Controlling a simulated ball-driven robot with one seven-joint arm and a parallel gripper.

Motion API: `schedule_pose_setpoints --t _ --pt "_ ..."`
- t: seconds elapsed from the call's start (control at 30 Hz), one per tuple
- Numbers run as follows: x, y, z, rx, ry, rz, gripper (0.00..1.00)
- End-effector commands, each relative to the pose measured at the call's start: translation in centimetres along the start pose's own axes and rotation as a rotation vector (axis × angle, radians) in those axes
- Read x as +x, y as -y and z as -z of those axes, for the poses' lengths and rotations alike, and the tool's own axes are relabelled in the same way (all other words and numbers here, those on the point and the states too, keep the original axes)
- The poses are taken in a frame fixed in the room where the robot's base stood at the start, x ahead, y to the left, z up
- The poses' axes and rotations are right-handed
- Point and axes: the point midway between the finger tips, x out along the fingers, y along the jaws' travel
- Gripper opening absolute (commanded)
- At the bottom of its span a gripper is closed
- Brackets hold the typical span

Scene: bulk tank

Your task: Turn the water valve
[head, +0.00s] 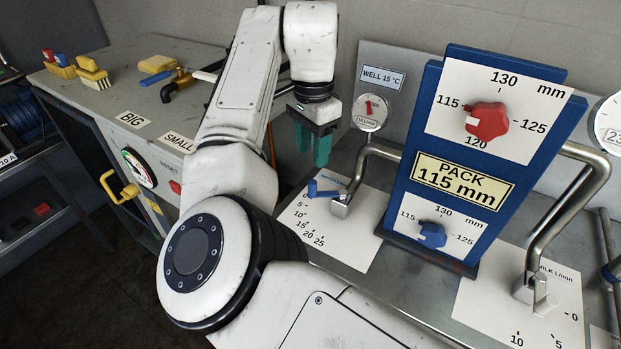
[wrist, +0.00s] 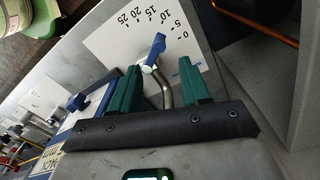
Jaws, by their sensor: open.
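The water valve is a blue lever (head: 322,190) on a metal pipe end, over a white scale card (head: 325,240) marked up to 25. The lever points to the left in the head view, toward the low end of the scale. In the wrist view the blue lever (wrist: 156,50) shows beyond the fingertips, near the low numbers. My gripper (head: 313,150) hangs above and behind the lever with teal fingers pointing down. It is open and empty. In the wrist view the gripper (wrist: 158,76) has its fingers apart, with the bent pipe (wrist: 165,90) showing between them.
A blue panel (head: 400,140) with red (head: 486,121) and blue knobs (head: 432,234) stands right of the valve. A bent pipe (head: 375,155) rises beside the valve toward a small gauge (head: 370,111). A milk valve scale (head: 510,310) lies at right. Brushes (head: 92,72) rest on the left cabinet.

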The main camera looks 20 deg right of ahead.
Motion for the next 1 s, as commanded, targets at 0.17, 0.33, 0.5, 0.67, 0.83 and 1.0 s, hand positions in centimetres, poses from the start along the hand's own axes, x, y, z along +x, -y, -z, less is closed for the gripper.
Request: schedule_pose_setpoints --t 0.17,0.33,0.5,0.67,0.83,1.0 --pt "3.1 -0.1 -0.1 -0.002 0.001 -0.003 0.46" --pt "6.1 -0.1 0.0 -0.001 0.001 -0.002 0.46" --pt "8.3 -0.1 0.0 -0.001 0.001 -0.002 0.46" --pt "9.3 0.0 0.0 -0.001 0.0 -0.001 0.46" --pt "9.5 -0.1 0.0 0.0 0.0 0.0 0.46" --pt "9.5 -0.1 0.0 0.0 0.0 0.0 0.43"
